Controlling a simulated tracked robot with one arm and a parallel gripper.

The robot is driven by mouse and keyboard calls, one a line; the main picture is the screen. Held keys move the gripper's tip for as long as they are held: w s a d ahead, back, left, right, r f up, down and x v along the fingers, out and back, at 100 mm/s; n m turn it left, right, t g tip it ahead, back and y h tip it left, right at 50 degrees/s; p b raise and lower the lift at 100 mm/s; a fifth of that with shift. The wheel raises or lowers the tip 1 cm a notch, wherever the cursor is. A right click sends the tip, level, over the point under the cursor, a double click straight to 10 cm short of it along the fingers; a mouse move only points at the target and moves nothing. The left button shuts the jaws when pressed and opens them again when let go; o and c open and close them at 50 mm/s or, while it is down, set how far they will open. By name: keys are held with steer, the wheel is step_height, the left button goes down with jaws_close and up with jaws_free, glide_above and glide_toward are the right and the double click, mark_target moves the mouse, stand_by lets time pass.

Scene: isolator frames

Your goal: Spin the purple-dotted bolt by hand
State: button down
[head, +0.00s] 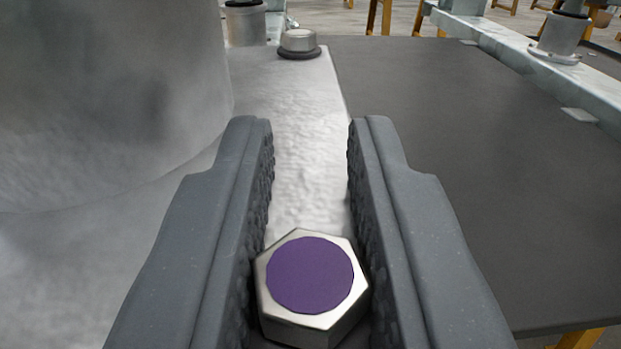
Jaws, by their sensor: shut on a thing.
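The purple-dotted bolt (309,276) is a silver hex head with a round purple dot on top. It is at the bottom middle of the head view, between the two grey jaws of my gripper (311,130). The jaws have rough inner pads and are shut on the bolt's sides, low between them. The far tips of the jaws reach past the bolt with a gap between them. The bolt's shank and lower part are hidden.
A pale metal plate (305,150) runs ahead under the jaws. A large grey rounded body (105,90) stands close on the left. Another bolt (299,42) sits at the plate's far end. A flat dark panel (470,180) lies right, with a metal rail (515,45) beyond it.

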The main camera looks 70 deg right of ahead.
steer(key=shift+s+d+m+g+p, duration=0.1)
steer(key=shift+m+g+p, duration=0.3)
steer(key=shift+g, duration=0.2)
steer(key=c, duration=1.3)
jaws_free()
steer(key=shift+a, duration=0.55)
steer(key=v, duration=1.2)
steer(key=shift+s+a+f+p, duration=0.2)
steer(key=shift+a+f+p, duration=0.1)
steer(key=shift+p, duration=0.1)
steer(key=shift+r, duration=0.1)
